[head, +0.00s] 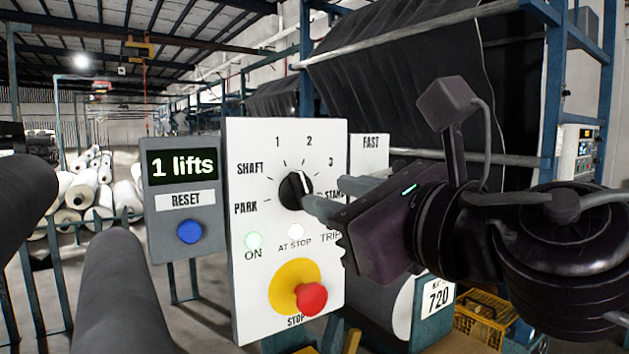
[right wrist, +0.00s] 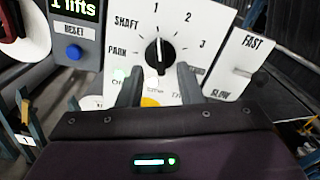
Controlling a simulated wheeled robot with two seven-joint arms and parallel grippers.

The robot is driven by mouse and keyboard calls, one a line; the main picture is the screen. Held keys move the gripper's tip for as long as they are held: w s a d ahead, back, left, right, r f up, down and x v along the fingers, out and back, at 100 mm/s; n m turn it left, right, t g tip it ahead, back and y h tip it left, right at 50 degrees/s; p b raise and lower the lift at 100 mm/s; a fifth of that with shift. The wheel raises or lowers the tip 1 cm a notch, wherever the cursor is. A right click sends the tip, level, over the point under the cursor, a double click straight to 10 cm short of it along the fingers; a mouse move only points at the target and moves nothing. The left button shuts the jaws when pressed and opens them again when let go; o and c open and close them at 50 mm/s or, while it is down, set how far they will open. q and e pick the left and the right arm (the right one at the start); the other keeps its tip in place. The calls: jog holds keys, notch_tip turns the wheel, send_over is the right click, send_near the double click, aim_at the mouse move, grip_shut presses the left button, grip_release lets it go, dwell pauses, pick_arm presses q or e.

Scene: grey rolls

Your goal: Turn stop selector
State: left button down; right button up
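The stop selector is a round black knob (head: 296,190) with a white mark, on a white panel (head: 255,290). Labels around it read PARK, SHAFT, 1, 2, 3 and STAND. In the right wrist view the knob (right wrist: 158,52) has its mark pointing up, close to the 1. My right gripper (head: 322,194) comes in from the right. In the right wrist view its two fingers (right wrist: 159,70) are apart, with their tips below and to either side of the knob. I cannot tell whether either tip touches it. My left gripper is not in view.
A red stop button (head: 311,298) on a yellow disc sits below the knob. A grey box with a blue RESET button (head: 190,231) and a "1 lifts" display (head: 183,166) stands left of the panel. A FAST/SLOW plate (right wrist: 237,64) is on the right.

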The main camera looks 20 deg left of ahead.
aim_at(305, 188)
jog(key=shift+p+x, duration=0.65)
jog(key=shift+x, duration=1.75)
jog(key=shift+c, duration=0.3)
grip_shut()
